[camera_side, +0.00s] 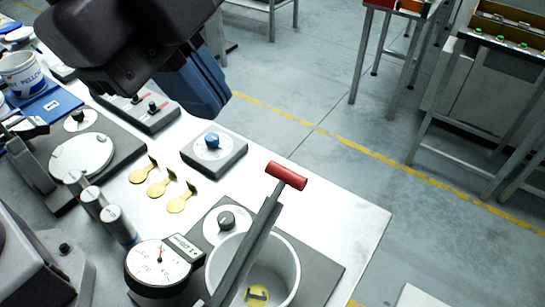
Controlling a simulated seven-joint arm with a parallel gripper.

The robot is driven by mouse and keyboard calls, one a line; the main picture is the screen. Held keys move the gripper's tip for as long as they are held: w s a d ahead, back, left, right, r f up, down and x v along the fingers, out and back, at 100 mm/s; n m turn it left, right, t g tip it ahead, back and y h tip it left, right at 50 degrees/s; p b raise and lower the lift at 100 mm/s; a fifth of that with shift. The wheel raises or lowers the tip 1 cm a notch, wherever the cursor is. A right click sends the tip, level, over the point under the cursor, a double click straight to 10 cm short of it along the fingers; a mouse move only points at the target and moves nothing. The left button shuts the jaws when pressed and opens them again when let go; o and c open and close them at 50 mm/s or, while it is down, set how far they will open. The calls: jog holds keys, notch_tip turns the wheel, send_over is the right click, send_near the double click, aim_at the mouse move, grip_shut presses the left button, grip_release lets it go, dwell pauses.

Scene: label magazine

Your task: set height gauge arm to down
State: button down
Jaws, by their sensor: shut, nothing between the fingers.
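The height gauge arm appears to be the grey bar (247,245) with a red cross handle (287,176) at its end. It slants from the bottom edge up and right, passing in front of a white cup (289,255). The bar seems raised, with its handle above the table; its pivot is out of frame. A round white dial with a red needle (160,265) and a small digital readout (186,247) stand left of the cup. My gripper (210,108), dark with blue fingers, is shut and empty at the upper left, apart from the red handle.
A grey block with a blue knob (212,141) and several brass tags (160,188) lie between my gripper and the bar. Metal cylinders (118,224) stand left of the dial. The white table's right corner (350,220) is clear.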

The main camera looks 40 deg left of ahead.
send_near(284, 176)
notch_tip(284, 176, down, 3)
jog(key=s+d, duration=0.2)
jog(key=w+f, duration=0.2)
jog(key=shift+w+d+f, duration=0.2)
jog(key=shift+w+f, duration=0.1)
jog(key=shift+f, duration=0.05)
jog(key=shift+w+f, duration=0.3)
jog(key=shift+w, duration=0.1)
jog(key=shift+w+f+g, duration=0.3)
jog(key=shift+w+f, duration=0.1)
jog(key=w+f+g, duration=0.1)
jog(key=f, duration=0.1)
jog(key=w+f+g, duration=0.1)
jog(key=f, duration=0.1)
jog(key=w+f+g, duration=0.1)
jog(key=f+g, duration=0.1)
jog(key=shift+w+f+n, duration=0.2)
jog(key=shift+w+n, duration=0.1)
jog(key=shift+w, duration=0.1)
jog(key=shift+w+f, duration=0.2)
jog(key=shift+f, duration=0.35)
jog(key=shift+w+f, duration=0.2)
jog(key=shift+f, duration=0.3)
